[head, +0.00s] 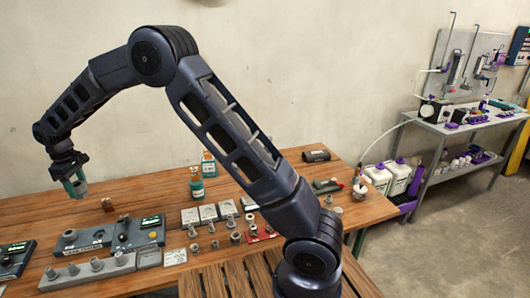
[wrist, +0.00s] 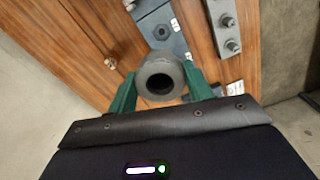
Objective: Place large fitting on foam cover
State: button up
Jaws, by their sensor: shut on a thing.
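My gripper (head: 74,186) is at the far left in the head view, raised above the wooden table. Its green fingers are shut on a large grey fitting (wrist: 160,76), a thick ring with a round bore that faces the wrist camera. The fitting also shows in the head view (head: 80,189), partly hidden by the fingers. A dark cylinder (head: 316,155) lies at the back right of the table, far from my gripper; I cannot tell whether it is the foam cover.
The wooden table (head: 50,222) holds a grey rail (head: 88,271) with several fittings, a knobbed panel (head: 139,234), pale plates (head: 208,213) and a red tray (head: 262,234). Green bottles (head: 197,187) stand at the back. A side bench (head: 465,125) stands at right.

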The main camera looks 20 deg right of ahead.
jog(key=w+d+m, duration=0.4)
jog(key=w+d, duration=1.7)
jog(key=w, duration=0.1)
jog(key=w+d+m, duration=0.2)
jog(key=w+d, duration=0.2)
jog(key=d, duration=0.6)
jog(key=w+d+m, duration=0.1)
jog(key=w+d, duration=0.4)
jog(key=d, duration=0.5)
jog(key=w+d+m, duration=0.2)
jog(key=w+d, duration=0.2)
jog(key=d, duration=0.5)
notch_tip(320, 180, up, 2)
jog(key=m, duration=0.9)
send_over(317, 152)
notch_tip(317, 152, down, 20)
jog(key=shift+s+r, duration=0.15)
jog(key=shift+r, duration=0.1)
jog(key=shift+a+f, duration=0.1)
